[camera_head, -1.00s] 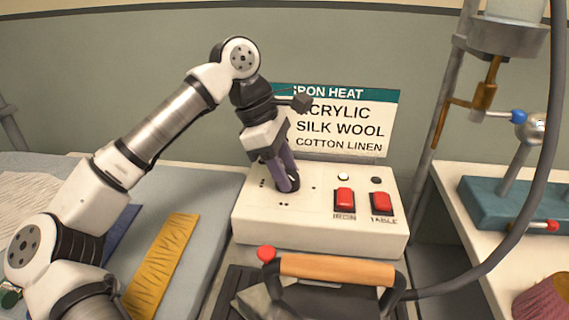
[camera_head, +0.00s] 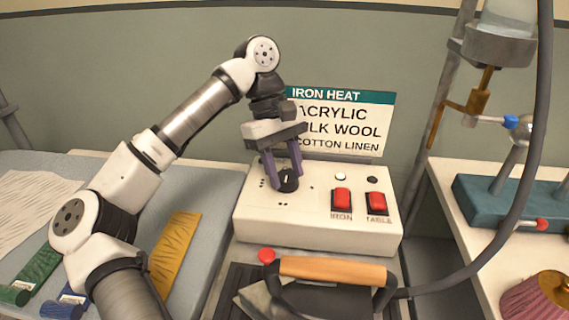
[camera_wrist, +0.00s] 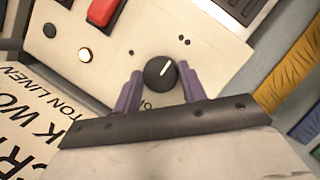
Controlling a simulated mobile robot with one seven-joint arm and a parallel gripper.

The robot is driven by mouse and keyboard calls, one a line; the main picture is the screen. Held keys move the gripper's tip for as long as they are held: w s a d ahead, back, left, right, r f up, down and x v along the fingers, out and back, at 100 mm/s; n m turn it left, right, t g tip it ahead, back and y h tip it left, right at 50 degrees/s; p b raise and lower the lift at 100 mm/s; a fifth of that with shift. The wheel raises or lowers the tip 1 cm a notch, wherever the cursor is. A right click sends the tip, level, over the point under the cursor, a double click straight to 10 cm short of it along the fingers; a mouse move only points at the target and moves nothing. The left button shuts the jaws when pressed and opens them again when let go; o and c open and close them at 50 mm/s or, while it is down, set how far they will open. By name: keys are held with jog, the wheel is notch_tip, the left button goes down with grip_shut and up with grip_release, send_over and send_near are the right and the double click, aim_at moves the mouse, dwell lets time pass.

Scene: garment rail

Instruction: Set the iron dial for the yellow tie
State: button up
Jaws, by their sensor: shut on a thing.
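The black iron dial (camera_head: 289,184) sits on top of the white control box (camera_head: 300,226). In the wrist view the dial (camera_wrist: 159,73) has a white pointer line tilted up and right, toward a pair of dots. A single dot lies to its upper left; other marks are partly hidden. My gripper (camera_head: 287,186) points down with its purple fingers on both sides of the dial, shut on it. The yellow tie (camera_head: 176,250) lies flat on the ironing board at left. The sign (camera_head: 345,130) reads IRON HEAT, with ACRYLIC, SILK WOOL and COTTON LINEN below.
The box has red IRON (camera_head: 341,200) and TABLE (camera_head: 376,203) switches; the lamp above IRON is lit, the other dark. An iron (camera_head: 330,285) with a wooden handle stands in front, its cable rising right. Green (camera_head: 38,268) and blue (camera_head: 74,300) ties lie at left.

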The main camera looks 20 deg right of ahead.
jog(key=shift+f, duration=0.1)
dwell(0.4)
jog(key=o, duration=1)
jog(key=p+v, duration=0.3)
jog(key=v, duration=1.1)
jog(key=shift+s+f, duration=0.1)
